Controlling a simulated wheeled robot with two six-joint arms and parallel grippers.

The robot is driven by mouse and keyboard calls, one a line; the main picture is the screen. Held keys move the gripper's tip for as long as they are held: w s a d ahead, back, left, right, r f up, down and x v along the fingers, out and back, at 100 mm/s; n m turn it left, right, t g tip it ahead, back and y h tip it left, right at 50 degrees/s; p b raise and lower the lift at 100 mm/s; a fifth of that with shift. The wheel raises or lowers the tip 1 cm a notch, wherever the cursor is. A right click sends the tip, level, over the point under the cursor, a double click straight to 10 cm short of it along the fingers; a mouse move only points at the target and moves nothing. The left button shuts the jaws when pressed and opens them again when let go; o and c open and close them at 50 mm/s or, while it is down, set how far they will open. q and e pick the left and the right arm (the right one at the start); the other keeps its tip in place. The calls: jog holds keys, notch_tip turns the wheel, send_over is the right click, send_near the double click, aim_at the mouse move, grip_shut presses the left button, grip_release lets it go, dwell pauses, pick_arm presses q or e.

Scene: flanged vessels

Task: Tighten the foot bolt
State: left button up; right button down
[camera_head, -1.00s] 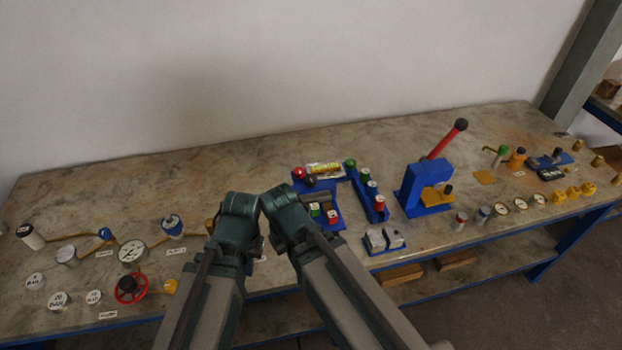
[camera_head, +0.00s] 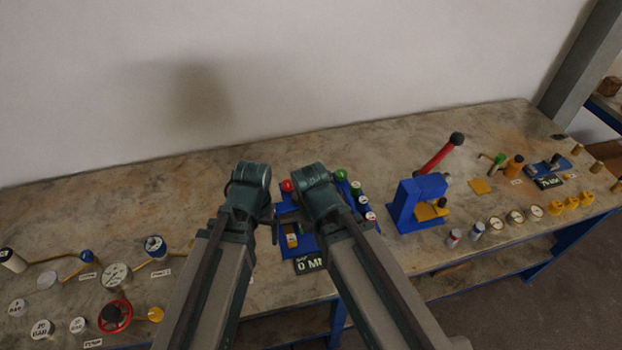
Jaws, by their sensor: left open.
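A blue fixture (camera_head: 283,205) stands on the bench, partly hidden behind my wrists. It carries red, green and white-topped knobs. I cannot pick out the foot bolt at this size. A dark display reading "0 MM" (camera_head: 310,264) sits at the fixture's front. My left gripper (camera_head: 274,228) is open, over the left side of the fixture, and looks empty. I cannot tell whether it touches anything. My right arm reaches over the fixture's middle, and its wrist hides its jaws.
A blue press with a red lever (camera_head: 437,157) stands right of the fixture. Gauges, caps and a red handwheel (camera_head: 115,317) fill the bench's left front. Small gauges and yellow parts (camera_head: 563,205) line the right. The bench's back strip is mostly clear along the wall.

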pick_arm(q)
jog(key=w+a+r+n+p, duration=0.2)
jog(key=w+r+n+p, duration=0.2)
jog(key=w+r+p, duration=0.35)
jog(key=w+d+r+n, duration=0.1)
jog(key=w+d+n, duration=0.8)
jog(key=d, duration=0.3)
jog(key=shift+w+d+n+h, duration=0.2)
jog(key=shift+d+n+h, duration=0.1)
jog(key=shift+h, duration=0.1)
jog(key=shift+f, duration=0.1)
notch_tip(320, 180, down, 14)
jog(key=b, duration=1.3)
jog(key=shift+r+b, duration=0.2)
jog(key=shift+b, duration=0.1)
grip_shut()
